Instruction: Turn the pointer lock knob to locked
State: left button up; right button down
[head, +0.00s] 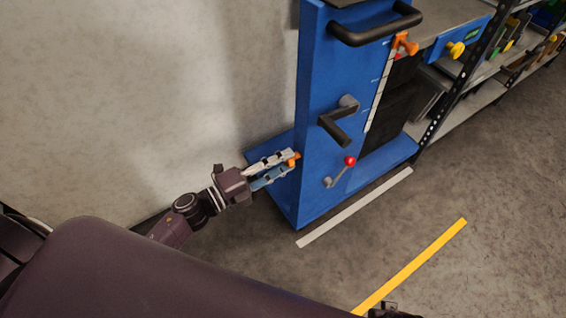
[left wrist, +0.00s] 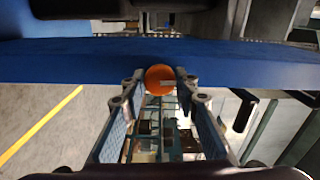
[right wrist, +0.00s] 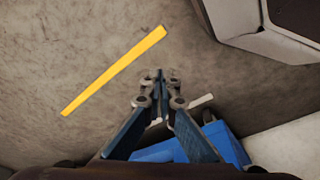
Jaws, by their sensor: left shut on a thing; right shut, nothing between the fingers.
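An orange round knob (head: 296,159) sits low on the side of the blue upright cabinet (head: 318,100). My left gripper (head: 288,158) comes in from the left and is shut on this knob. In the left wrist view the orange knob (left wrist: 160,78) is between the two fingertips, with a pale pointer line running roughly level across its face from the middle to the right. I cannot read any lock marking beside it. My right gripper (right wrist: 161,90) is shut and empty, with its fingertips together over the floor, away from the knob.
On the cabinet front are a black crank handle (head: 338,128), a small red-balled lever (head: 349,162), a black bar handle (head: 375,28) and another orange knob (head: 405,44). Shelving stands at the right. A yellow floor stripe (head: 412,265) crosses open floor.

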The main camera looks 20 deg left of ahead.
pick_arm(q)
jog(key=shift+f+m, duration=0.1)
jog(key=shift+m, duration=0.5)
pick_arm(e)
jog(key=shift+w+r, duration=0.3)
jog(key=shift+r, duration=0.25)
pick_arm(q)
jog(key=o, duration=1.1)
jog(key=shift+o, duration=0.2)
jog(key=v, duration=1.2)
